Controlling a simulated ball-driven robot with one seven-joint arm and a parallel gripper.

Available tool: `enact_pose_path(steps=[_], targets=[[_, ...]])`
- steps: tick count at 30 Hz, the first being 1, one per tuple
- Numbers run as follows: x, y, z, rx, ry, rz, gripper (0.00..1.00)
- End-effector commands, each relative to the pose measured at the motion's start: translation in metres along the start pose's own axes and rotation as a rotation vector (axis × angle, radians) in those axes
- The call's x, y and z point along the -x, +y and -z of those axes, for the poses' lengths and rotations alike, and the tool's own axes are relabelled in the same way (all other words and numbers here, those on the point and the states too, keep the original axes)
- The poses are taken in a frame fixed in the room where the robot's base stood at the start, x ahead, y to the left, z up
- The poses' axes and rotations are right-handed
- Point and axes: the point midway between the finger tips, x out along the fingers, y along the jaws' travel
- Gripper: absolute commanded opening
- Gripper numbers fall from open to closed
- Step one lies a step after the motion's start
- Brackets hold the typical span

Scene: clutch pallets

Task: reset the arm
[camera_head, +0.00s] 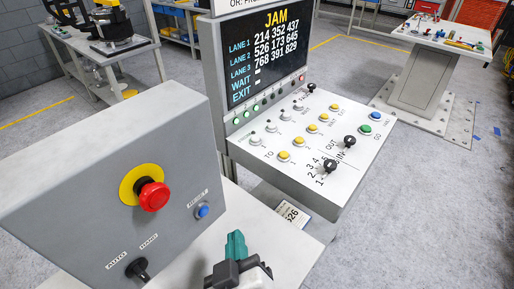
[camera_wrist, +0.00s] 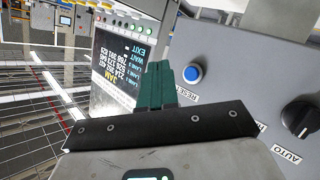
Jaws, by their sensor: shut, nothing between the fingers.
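A grey control box (camera_head: 110,190) stands at the left. It carries a red mushroom button (camera_head: 154,196) on a yellow disc, a blue button (camera_head: 202,211) and a black selector knob (camera_head: 137,268). In the wrist view the blue button (camera_wrist: 192,74) sits above a RESET label, and the black knob (camera_wrist: 301,117) is by an AUTO label. My gripper (camera_head: 236,240) has teal fingers, shut and empty. It is low in front of the box, to the right of the blue button. In the wrist view the fingertips (camera_wrist: 156,72) are just left of the blue button, apparently not touching it.
A console behind has a screen (camera_head: 265,50) reading JAM and a sloped panel (camera_head: 310,140) with several buttons and black knobs. A bench with tools (camera_head: 445,40) stands at the back right. Another workbench (camera_head: 110,50) is at the back left. Floor is clear at right.

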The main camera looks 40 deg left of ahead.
Motion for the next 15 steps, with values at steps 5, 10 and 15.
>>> enact_pose_path(steps=[5, 10, 15], targets=[[0.0, 0.0, 0.0, 0.0, 0.0, 0.0, 0.0], [0.0, 0.019, -0.028, -0.035, -0.075, -0.025, 0.0], [0.016, 0.071, -0.117, -0.165, -0.309, -0.096, 0.0]])
